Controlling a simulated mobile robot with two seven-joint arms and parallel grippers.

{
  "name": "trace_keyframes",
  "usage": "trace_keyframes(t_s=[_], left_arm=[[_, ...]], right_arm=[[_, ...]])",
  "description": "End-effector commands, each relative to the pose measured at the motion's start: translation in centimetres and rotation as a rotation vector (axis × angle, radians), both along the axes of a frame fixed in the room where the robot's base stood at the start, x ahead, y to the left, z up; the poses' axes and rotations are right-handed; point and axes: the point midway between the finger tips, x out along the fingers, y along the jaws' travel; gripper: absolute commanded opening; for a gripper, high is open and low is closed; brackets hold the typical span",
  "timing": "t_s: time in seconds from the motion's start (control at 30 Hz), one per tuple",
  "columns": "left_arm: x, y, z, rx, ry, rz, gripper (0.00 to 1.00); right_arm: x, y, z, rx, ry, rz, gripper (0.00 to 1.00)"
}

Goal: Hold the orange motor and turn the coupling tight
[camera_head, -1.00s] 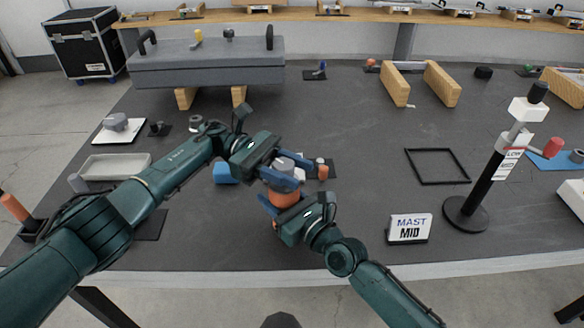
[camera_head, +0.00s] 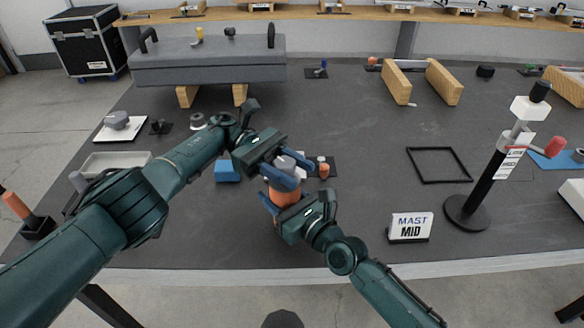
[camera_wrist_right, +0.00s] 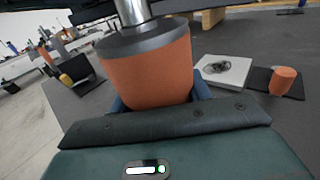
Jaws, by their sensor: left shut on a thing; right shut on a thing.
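The orange motor (camera_head: 284,196) stands upright near the front middle of the table. My right gripper (camera_head: 280,204) is shut around its sides. In the right wrist view the motor (camera_wrist_right: 148,75) fills the middle, with a dark grey top and a silver coupling (camera_wrist_right: 133,12) rising from it. My left gripper (camera_head: 286,172) is shut on the grey coupling (camera_head: 286,163) just above the motor. The coupling's lower part is mostly hidden by the left fingers in the head view, so I cannot tell how tight it sits.
A blue block (camera_head: 227,170) lies left of the grippers. A small orange part (camera_head: 324,170) stands on a dark pad right behind them. A "MAST MID" sign (camera_head: 410,227) and a black-based mast (camera_head: 467,211) stand to the right. A black square frame (camera_head: 438,165) lies flat.

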Motion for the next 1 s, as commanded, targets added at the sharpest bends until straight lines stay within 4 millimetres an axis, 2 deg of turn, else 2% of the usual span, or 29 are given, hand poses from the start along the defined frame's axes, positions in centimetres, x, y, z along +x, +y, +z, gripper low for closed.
trace_keyframes(t_s=[0.03,0.27,0.67,0.87,1.0], left_arm=[[-0.1,-0.1,-0.1,0.000,0.004,-0.004,0.41],[-0.1,-0.1,0.0,-0.001,0.002,-0.003,0.60],[0.0,0.0,0.6,-0.001,0.000,-0.003,0.61],[-0.1,0.1,2.6,-0.003,-0.003,-0.003,0.61],[-0.1,0.0,5.4,-0.004,-0.005,-0.004,0.61]], right_arm=[[-0.1,0.2,0.0,0.000,0.001,0.004,0.03],[0.0,0.1,0.0,0.001,0.002,0.002,0.03],[0.0,0.0,0.0,0.001,0.002,0.000,0.03],[0.0,0.0,0.0,0.001,0.002,-0.001,0.03],[0.1,0.0,0.0,0.001,0.002,-0.001,0.03]])
